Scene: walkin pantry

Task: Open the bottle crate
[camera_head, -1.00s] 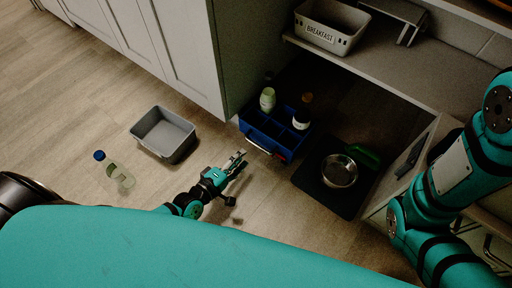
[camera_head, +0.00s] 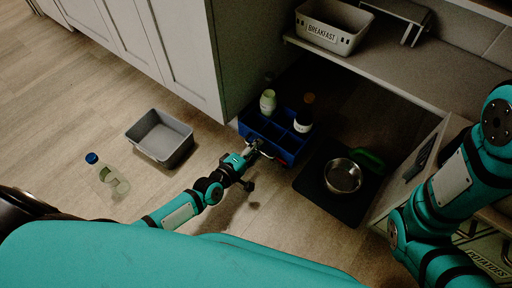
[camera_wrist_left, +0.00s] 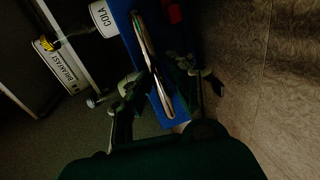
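The blue bottle crate (camera_head: 246,122) stands on the floor under the shelf, with divided compartments holding several bottles. Its metal handle runs along the front side; in the left wrist view the handle (camera_wrist_left: 147,45) stands out from the blue crate wall (camera_wrist_left: 126,30). My left gripper (camera_head: 254,147) is at the front of the crate. In the left wrist view my left gripper (camera_wrist_left: 160,82) is open, one finger on each side of the handle's near end; I cannot tell whether they touch it. My right arm shows at the right, but its gripper is out of view.
A grey bin (camera_head: 160,141) and a clear bottle with a blue cap (camera_head: 107,174) are on the floor at left. A metal bowl (camera_head: 343,176) sits on a dark mat (camera_head: 312,183) right of the crate. A cabinet (camera_head: 170,50) is close at the crate's left.

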